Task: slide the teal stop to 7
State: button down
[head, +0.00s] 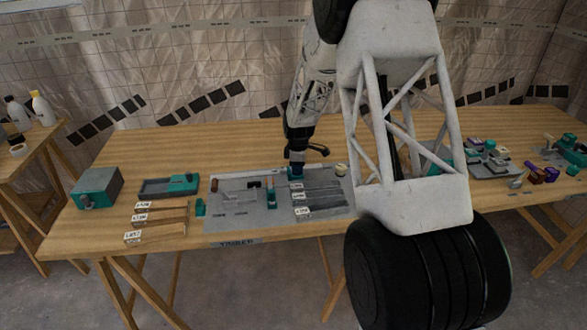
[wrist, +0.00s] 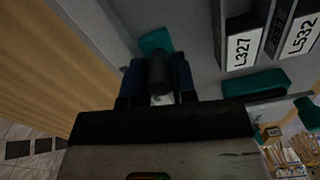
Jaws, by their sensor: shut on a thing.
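The scale numbers cannot be read in either view.
Labelled bars lie close to the gripper, with the tags L327 (wrist: 241,51) and L532 (wrist: 300,36). The grey panel (head: 235,222) has a teal upright piece (head: 271,194) in its middle. More labelled timber (head: 160,219) lies left on the table. A teal box (head: 97,188) stands far left.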

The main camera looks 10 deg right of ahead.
jog(key=c, duration=0.9)
grip_release()
jog(key=shift+r, duration=3.9)
